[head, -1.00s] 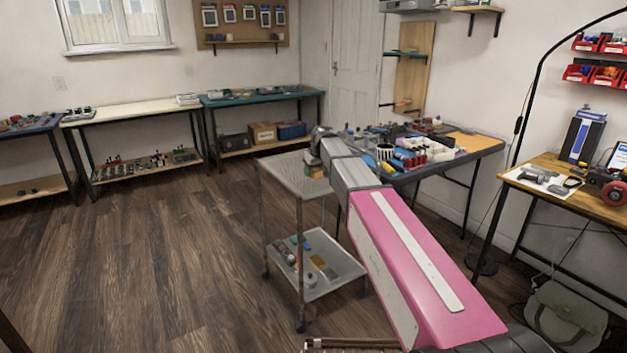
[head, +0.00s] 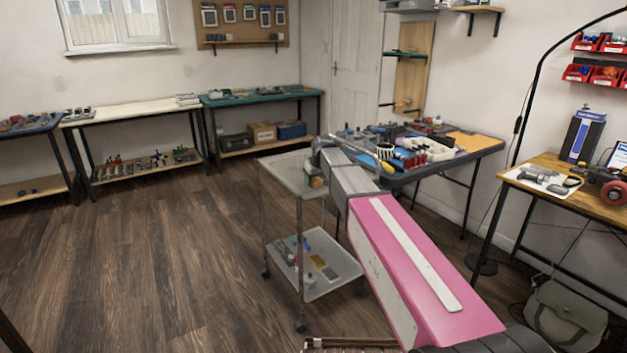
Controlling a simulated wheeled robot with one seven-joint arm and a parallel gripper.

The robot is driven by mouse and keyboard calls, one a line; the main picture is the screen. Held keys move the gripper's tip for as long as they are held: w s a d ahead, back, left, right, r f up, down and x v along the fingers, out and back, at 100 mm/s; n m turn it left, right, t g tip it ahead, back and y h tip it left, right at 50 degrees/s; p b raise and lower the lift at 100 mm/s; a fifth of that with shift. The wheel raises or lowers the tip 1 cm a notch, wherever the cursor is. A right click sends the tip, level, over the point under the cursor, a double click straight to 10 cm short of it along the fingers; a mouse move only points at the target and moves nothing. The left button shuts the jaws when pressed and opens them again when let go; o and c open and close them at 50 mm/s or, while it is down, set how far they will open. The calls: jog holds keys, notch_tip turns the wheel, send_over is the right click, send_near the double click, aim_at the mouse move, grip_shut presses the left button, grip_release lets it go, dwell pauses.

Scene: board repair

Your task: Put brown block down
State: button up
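My pink and grey arm reaches toward a grey wheeled cart (head: 278,174). The arm's end, with my gripper (head: 316,160), is over the right part of the cart's top shelf. The fingers are too small and too covered by my own arm to tell open from shut. A small tan-brown piece (head: 316,183) shows just below the arm's end, at the right edge of the top shelf. It may be the brown block. I cannot tell whether it is gripped or rests on the shelf.
The cart's lower tray (head: 335,262) holds several small items. A dark table (head: 487,143) crowded with tools stands right behind the arm's end. A wooden bench (head: 545,165) is at the right. The left part of the top shelf looks clear, and the floor at left is open.

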jog(key=shift+o, duration=0.6)
jog(key=shift+f, duration=0.1)
jog(key=v, duration=1.2)
jog(key=s+d+f+m+g+h, duration=0.1)
jog(key=s+d+f+m, duration=0.1)
jog(key=s+d+f, duration=0.5)
jog(key=s+d+f+m+g, duration=0.1)
jog(key=s+d+f+m, duration=0.1)
jog(key=s+d+f, duration=0.5)
jog(key=s+d+f+m+g+h, duration=0.1)
jog(key=s+d+f, duration=0.5)
jog(key=s+f, duration=1)
jog(key=shift+d+m+g+h, duration=0.3)
jog(key=shift+d+m+g, duration=0.1)
jog(key=shift+m, duration=0.5)
jog(key=shift+f, duration=0.1)
